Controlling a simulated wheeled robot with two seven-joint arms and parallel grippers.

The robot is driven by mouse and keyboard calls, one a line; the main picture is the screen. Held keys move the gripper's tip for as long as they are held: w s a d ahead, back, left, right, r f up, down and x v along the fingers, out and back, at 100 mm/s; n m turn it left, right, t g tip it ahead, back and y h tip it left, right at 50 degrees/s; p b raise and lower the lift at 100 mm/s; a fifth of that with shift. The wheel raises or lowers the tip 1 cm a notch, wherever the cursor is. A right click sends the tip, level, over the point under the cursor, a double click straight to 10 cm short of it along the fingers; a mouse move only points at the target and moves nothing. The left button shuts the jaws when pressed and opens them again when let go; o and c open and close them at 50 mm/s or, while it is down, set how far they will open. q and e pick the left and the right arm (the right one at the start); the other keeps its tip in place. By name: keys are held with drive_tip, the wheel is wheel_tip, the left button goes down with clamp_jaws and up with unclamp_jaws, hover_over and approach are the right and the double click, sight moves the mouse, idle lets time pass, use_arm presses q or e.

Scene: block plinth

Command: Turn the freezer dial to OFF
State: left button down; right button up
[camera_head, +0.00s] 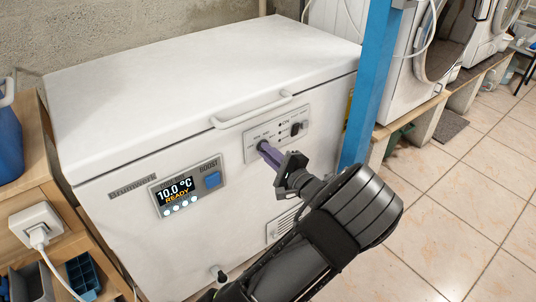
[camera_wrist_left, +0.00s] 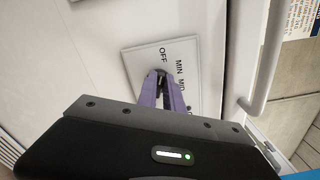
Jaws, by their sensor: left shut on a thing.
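The white chest freezer (camera_head: 190,110) stands against the wall with its lid down. Its light control panel (camera_head: 284,138) is on the front, below the lid handle. In the left wrist view the panel (camera_wrist_left: 137,60) carries the printed words OFF, MIN and MID. My left gripper (camera_head: 264,148) has its purple fingers at the left part of this panel, shut on the dial. The left wrist view shows the fingertips (camera_wrist_left: 161,76) around a small dark part of the dial. The fingers hide most of the dial, and I cannot tell where its pointer stands. My right gripper is not in view.
A display (camera_head: 177,188) reads 10.0 °C READY, beside a blue BOOST button (camera_head: 213,180). A black switch (camera_head: 297,129) sits right of the dial. The lid handle (camera_head: 252,111) juts out above. A blue post (camera_head: 370,85) stands close on the right; tiled floor lies beyond.

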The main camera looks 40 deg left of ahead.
use_arm(q)
drive_tip(key=shift+n, duration=0.3)
drive_tip(key=shift+f, duration=0.1)
drive_tip(key=c, duration=1.5)
unclamp_jaws()
drive_tip(key=shift+d, duration=0.1)
drive_tip(key=p+v, duration=0.1)
drive_tip(key=v, duration=0.6)
drive_tip(key=shift+s+d, duration=0.15)
drive_tip(key=shift+d, duration=0.15)
